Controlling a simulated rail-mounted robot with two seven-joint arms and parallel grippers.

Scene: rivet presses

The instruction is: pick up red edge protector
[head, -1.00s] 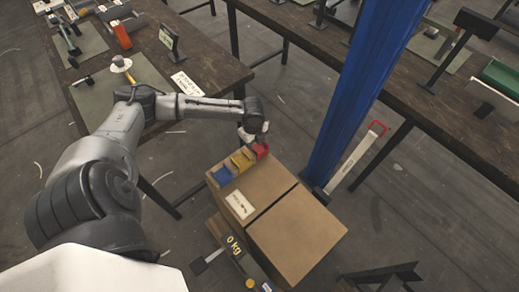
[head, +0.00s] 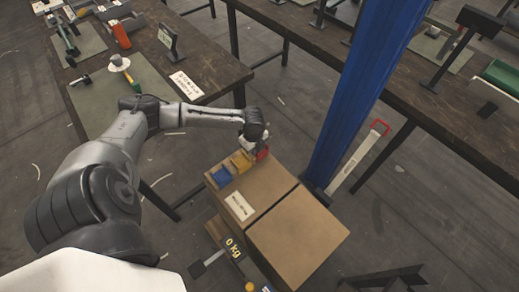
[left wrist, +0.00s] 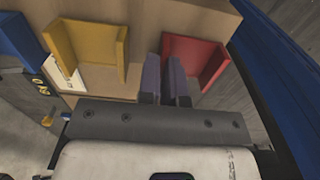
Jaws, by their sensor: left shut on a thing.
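The red edge protector (head: 263,154) is at the far corner of the cardboard box, partly hidden by my gripper in the head view. In the left wrist view the red edge protector (left wrist: 200,58) is an L-shaped red piece on the right. My left gripper (head: 256,150) points down at it. In the left wrist view, the dark fingers of my left gripper (left wrist: 167,88) are close together, shut on the near left wall of the red piece. The piece still appears to rest on the box. My right gripper is out of view.
A yellow edge protector (head: 242,163) and a blue one (head: 221,177) sit beside it along the box (head: 265,185). A blue post (head: 345,110) stands close on the right. Workbenches (head: 205,60) lie beyond. A scale display reads 0 kg (head: 234,247).

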